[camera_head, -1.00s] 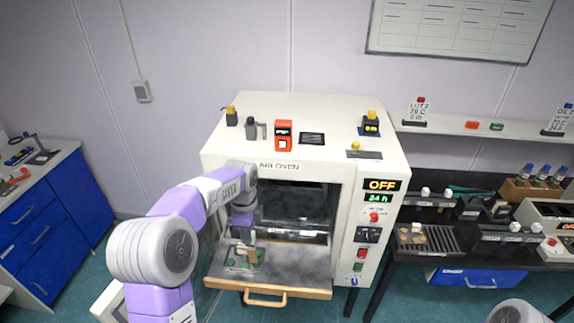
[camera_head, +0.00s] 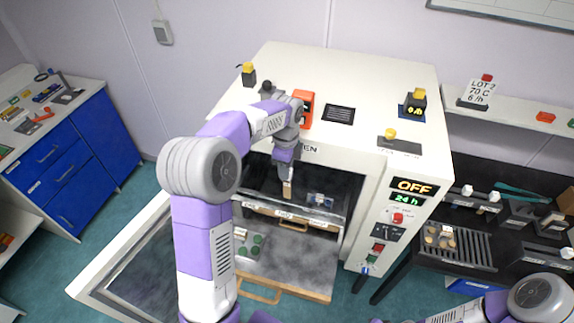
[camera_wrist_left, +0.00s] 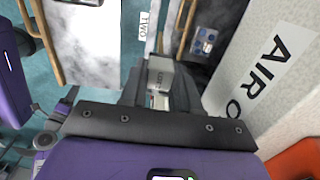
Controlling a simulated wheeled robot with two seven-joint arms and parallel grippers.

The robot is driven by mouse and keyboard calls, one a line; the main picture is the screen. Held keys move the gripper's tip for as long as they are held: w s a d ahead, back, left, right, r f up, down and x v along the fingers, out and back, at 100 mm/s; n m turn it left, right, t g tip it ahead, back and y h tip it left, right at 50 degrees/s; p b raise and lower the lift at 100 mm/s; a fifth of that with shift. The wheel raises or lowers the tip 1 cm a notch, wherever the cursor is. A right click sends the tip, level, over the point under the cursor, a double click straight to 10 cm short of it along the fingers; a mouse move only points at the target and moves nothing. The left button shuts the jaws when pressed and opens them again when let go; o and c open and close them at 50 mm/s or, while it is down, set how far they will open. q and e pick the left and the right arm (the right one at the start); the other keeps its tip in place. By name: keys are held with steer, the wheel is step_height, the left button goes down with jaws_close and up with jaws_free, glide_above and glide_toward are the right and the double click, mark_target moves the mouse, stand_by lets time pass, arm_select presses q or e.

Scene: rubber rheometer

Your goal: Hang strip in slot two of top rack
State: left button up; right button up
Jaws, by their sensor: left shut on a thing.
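My left gripper (camera_head: 286,172) is in the open mouth of the oven, pointing down. It is shut on a strip (camera_head: 287,190), whose tan lower end shows below the fingers. In the left wrist view a grey block with small lettering, part of the strip (camera_wrist_left: 160,76), sits between the dark fingers. The top rack (camera_head: 262,210) is a wooden-edged bar with small labels across the oven mouth, close below the strip. A "TWO" label (camera_wrist_left: 145,24) shows beside it in the left wrist view. I cannot tell whether strip and rack touch. My right gripper is out of view.
The air oven (camera_head: 385,75) reads OFF. A blue-and-white item (camera_head: 320,199) lies inside the oven. A dark bench (camera_head: 480,170) with racks stands at right, blue drawers (camera_head: 75,170) at left.

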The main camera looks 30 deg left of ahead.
arm_select(q)
steer(key=b, duration=0.2)
glide_toward(286, 197)
steer(key=shift+w+a+r, duration=0.2)
steer(key=shift+w+r, duration=0.1)
steer(key=shift+r, duration=0.1)
stand_by(0.4)
steer(key=shift+f, duration=0.2)
steer(key=shift+f+b, duration=3.3)
steer(key=shift+f, duration=2.05)
steer(key=o, duration=1.1)
